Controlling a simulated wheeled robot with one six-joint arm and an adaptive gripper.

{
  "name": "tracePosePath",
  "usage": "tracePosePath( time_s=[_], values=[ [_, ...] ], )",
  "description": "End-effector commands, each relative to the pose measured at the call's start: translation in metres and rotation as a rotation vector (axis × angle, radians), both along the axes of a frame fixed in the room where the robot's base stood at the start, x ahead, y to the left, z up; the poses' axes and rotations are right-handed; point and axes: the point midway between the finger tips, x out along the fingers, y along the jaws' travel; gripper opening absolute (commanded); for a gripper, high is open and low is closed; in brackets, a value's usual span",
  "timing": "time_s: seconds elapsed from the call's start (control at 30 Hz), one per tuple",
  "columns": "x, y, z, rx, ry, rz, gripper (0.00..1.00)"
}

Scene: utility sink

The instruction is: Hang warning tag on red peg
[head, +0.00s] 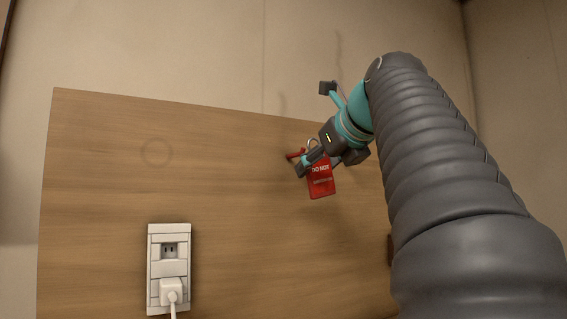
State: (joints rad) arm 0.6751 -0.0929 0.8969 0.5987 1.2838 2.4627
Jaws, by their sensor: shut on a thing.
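The warning tag (321,182) is a red plate with white lettering that begins "DO NOT", with a pale loop at its top. My gripper (304,169) is shut on the tag near its upper edge, and the tag hangs below the fingers in front of the wooden board. The red peg (294,155) sticks out just left of the gripper and the loop. The loop is close to the peg, but I cannot tell whether it is around it. The fingers hide part of the tag's top and possibly part of the peg.
The wooden board (110,200) fills the lower middle. A white outlet strip (169,240) with a plug (173,291) and cable sits at the lower left. The board between outlet and peg is clear. My grey arm covers the right side and hides the board's right edge.

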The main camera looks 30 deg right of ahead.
Motion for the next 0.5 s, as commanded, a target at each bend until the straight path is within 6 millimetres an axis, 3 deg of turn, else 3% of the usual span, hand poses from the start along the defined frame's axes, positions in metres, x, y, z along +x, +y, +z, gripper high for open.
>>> tracePosePath(
  time_s=[0.5],
  values=[
    [0.027,0.003,-0.002,-0.001,-0.001,0.004,0.27]
  ],
)
